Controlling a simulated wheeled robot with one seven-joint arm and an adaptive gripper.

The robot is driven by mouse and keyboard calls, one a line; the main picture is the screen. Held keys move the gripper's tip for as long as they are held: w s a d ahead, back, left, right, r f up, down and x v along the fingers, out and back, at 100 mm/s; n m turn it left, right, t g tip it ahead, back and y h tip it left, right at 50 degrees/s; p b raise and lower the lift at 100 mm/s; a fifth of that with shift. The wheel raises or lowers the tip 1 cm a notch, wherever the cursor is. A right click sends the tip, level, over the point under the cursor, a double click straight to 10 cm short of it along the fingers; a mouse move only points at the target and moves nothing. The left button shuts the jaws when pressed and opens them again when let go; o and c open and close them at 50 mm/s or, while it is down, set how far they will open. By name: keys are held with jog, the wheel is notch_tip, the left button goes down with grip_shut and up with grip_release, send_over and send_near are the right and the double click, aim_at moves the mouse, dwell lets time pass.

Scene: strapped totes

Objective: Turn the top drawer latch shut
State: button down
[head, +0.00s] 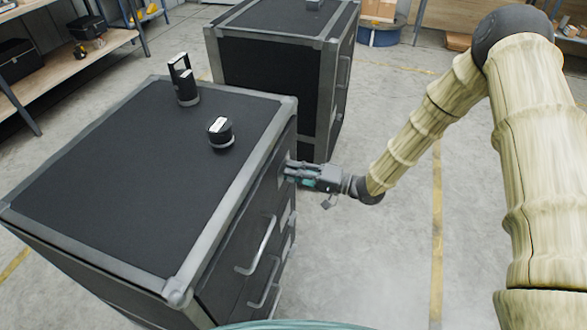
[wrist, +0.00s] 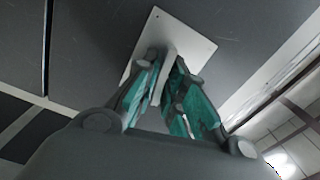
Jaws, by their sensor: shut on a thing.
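The dark cabinet (head: 130,180) with grey edge trim stands at the left in the head view, its drawer front facing right. My gripper (head: 291,172) is at the far upper part of that front. In the wrist view my gripper (wrist: 170,85) has its teal-padded fingers shut on the latch (wrist: 170,57), a light grey tab standing out from a pale square plate (wrist: 197,45). The fingers partly hide the latch. In the head view the gripper covers it. The top drawer handle (head: 262,248) is nearer the camera on the same front.
Two black items, one tall (head: 186,85) and one round (head: 221,132), stand on the cabinet top. A second dark cabinet (head: 265,85) stands behind. Shelving (head: 70,65) is at the left. The floor (head: 390,260) right of the cabinet is clear.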

jog(key=shift+w+m, duration=0.15)
jog(key=shift+m, duration=0.95)
jog(key=c, duration=1.6)
grip_release()
jog(key=v, duration=1.2)
